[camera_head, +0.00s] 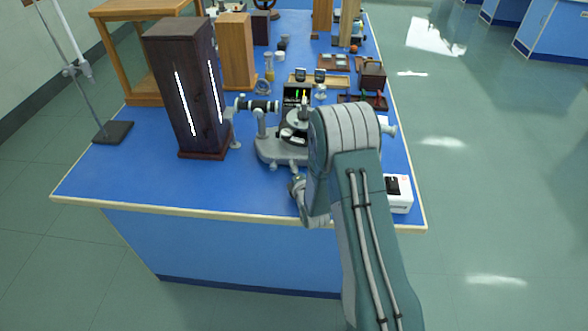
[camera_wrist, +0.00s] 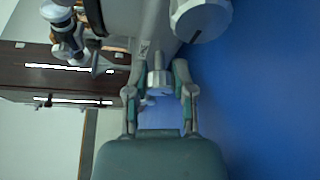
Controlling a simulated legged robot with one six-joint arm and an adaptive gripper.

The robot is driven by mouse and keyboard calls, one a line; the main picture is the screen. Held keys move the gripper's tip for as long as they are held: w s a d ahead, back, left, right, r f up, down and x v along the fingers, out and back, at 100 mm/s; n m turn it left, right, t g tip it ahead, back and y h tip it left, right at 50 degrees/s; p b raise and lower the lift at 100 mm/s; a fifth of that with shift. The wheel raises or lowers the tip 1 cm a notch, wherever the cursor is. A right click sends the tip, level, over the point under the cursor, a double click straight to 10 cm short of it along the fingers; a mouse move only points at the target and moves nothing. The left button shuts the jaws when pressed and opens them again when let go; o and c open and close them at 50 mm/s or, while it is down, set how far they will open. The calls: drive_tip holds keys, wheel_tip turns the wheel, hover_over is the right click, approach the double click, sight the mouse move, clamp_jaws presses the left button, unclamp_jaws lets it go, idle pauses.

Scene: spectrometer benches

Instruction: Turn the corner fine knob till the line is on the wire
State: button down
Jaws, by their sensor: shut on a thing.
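The grey spectrometer (camera_head: 270,150) stands on the blue bench, partly hidden by my arm. Its black eyepiece screen (camera_head: 291,101) shows a bright green line and a smaller orange-yellow mark near it; the wire is too small to make out. In the wrist view my gripper (camera_wrist: 160,92) has its two fingers on either side of a small pale knob (camera_wrist: 159,81), shut on it. The knob is attached to the grey instrument body (camera_wrist: 150,35). My fingertips do not show clearly in the head view.
A dark wooden lamp housing (camera_head: 185,90) with bright slits stands left of the spectrometer. A white box (camera_head: 399,203) sits at the bench's right front corner. A larger round pale knob (camera_wrist: 201,16) is near the gripper. The front left bench top is clear.

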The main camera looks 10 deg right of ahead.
drive_tip(key=shift+s+f, duration=0.1)
drive_tip(key=shift+f, duration=0.15)
idle(0.3)
drive_tip(key=shift+c, duration=2.3)
unclamp_jaws()
drive_tip(key=s, duration=0.4)
drive_tip(key=s+r, duration=0.1)
drive_tip(key=s, duration=0.6)
drive_tip(key=shift+s+d+r, duration=0.2)
drive_tip(key=shift+s+d, duration=0.15)
